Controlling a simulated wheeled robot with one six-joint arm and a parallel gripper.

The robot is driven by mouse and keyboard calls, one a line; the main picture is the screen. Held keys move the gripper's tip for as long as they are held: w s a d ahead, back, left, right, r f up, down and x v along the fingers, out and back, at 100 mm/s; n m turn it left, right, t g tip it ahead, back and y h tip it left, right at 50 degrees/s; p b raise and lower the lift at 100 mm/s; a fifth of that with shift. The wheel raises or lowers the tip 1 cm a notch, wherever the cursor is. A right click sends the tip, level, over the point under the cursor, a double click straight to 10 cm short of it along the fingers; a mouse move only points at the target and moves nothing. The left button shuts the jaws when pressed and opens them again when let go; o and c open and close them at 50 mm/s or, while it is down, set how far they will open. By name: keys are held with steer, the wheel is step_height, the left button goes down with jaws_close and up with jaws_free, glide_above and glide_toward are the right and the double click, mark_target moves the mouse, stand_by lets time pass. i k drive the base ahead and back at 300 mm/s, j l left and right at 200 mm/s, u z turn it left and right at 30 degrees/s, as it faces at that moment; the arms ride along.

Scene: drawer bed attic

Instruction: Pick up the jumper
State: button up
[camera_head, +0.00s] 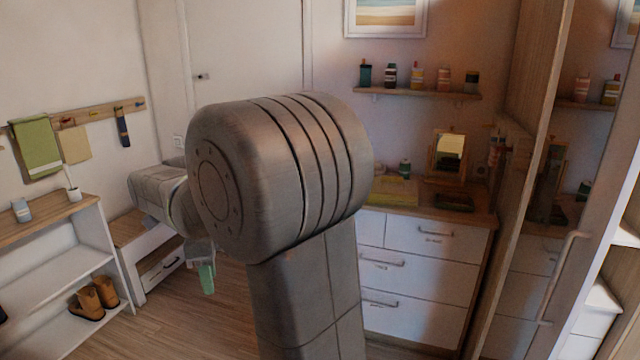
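I cannot make out a thing that is clearly a jumper. A flat yellow-green item (395,189), perhaps folded cloth, lies on the dresser top (470,215) behind my arm; my arm hides part of that side. My gripper (205,272) is partly hidden behind my large grey arm joint, low left of the picture's centre and well apart from the dresser. A small pale green piece shows at its end; I cannot tell whether it is a fingertip or something held.
A white dresser (425,270) stands behind my arm. A mirrored sliding door (560,200) is at the right. A white shelf (60,275) with brown boots (95,298) and a low drawer unit (160,268) are at the left. Wooden floor (190,325) is bare between them.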

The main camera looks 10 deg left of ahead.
mark_target(387, 190)
steer(key=i+j+u, duration=0.2)
steer(key=i, duration=0.2)
steer(key=i+u, duration=0.15)
steer(key=i, duration=0.3)
steer(key=i+l+z, duration=0.2)
steer(key=i+z, duration=0.7)
steer(key=i+j+z, duration=0.15)
steer(key=i+z, duration=0.3)
steer(key=i+l, duration=0.15)
steer(key=i, duration=0.3)
steer(key=i+l+u, duration=0.1)
steer(key=i, duration=0.3)
steer(key=l, duration=0.1)
